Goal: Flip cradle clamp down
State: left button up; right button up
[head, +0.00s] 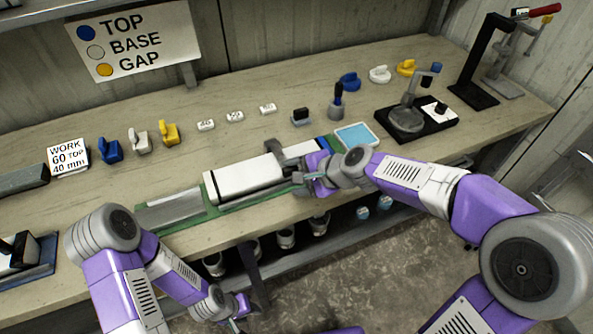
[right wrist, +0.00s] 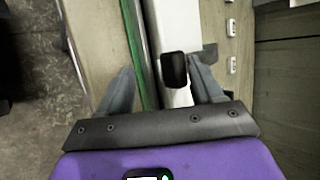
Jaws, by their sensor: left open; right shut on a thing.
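A long white core liner (head: 245,174) lies in the cradle on a green base (head: 210,193) near the bench's front edge. A dark grey clamp part (head: 270,146) stands at the liner's back side. My right gripper (head: 312,176) is at the liner's right end. In the right wrist view its fingers (right wrist: 165,88) straddle the liner and green edge, with the clamp's black knob (right wrist: 174,70) between them. It is shut on the clamp, though its contact is partly hidden. My left gripper (head: 243,312) is open and empty, low in front of the bench.
Blue, white and yellow pieces (head: 140,143) and small white labels (head: 235,117) stand behind the cradle. A blue-topped tray (head: 355,135) and a black-based stand (head: 440,115) are to the right. Several cans (head: 286,238) sit on the shelf below.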

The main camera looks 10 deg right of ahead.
jog(key=shift+s+f, duration=0.15)
jog(key=shift+f, duration=0.25)
jog(key=shift+s+d+r+p, duration=0.1)
jog(key=shift+d+r+p, duration=0.15)
jog(key=shift+r+p, duration=0.2)
jog(key=p+v, duration=0.2)
jog(key=v, duration=0.5)
jog(key=shift+a, duration=0.15)
